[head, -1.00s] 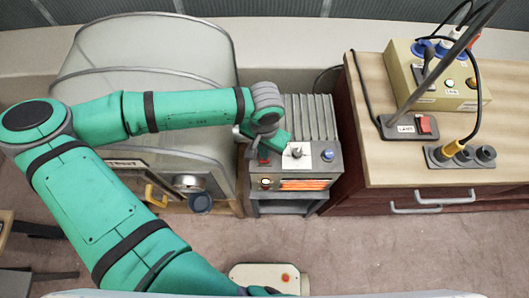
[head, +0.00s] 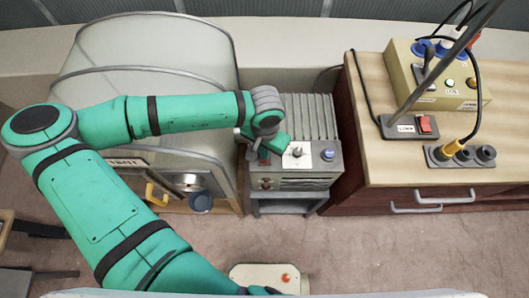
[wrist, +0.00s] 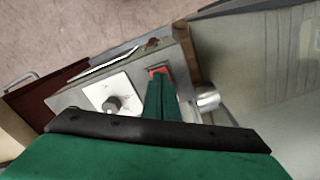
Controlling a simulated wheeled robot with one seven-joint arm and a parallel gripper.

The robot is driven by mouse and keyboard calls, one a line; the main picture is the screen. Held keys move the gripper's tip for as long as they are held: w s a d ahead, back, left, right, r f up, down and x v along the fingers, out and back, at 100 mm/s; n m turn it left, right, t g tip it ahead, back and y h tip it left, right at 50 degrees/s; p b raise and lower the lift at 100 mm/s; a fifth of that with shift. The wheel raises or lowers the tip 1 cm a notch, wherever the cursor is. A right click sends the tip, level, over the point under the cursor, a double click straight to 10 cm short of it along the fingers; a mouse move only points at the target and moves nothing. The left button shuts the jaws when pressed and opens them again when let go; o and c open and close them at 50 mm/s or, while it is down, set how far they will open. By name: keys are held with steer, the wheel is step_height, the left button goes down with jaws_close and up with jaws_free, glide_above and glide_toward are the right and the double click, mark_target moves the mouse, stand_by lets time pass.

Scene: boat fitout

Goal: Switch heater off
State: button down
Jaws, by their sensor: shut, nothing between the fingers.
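The heater (head: 312,118) is a grey box with a ribbed top, standing between the pale curved cover and the wooden cabinet. Its front grille (head: 303,184) is dark and the small lamp (head: 266,183) at its front left looks unlit. A red switch (wrist: 160,70) sits at one end of its control panel. A white plate with a dial (wrist: 112,103) is beside it, and a blue knob (head: 328,154) is further right. My gripper (wrist: 160,82) is shut and empty, its fingertips at the red switch, touching or nearly so. They partly hide the switch.
The cabinet top at right carries a lamp switch box (head: 408,126) with a red rocker, a socket strip (head: 460,156) and a beige box (head: 440,80). The pale curved cover (head: 150,60) stands close at left. Open floor (head: 370,245) lies in front.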

steer(key=shift+w+r, duration=0.15)
steer(key=shift+r, duration=1.5)
steer(key=shift+d+r, duration=0.1)
steer(key=shift+r, duration=0.45)
steer(key=shift+a+r, duration=0.2)
steer(key=shift+r, duration=1.15)
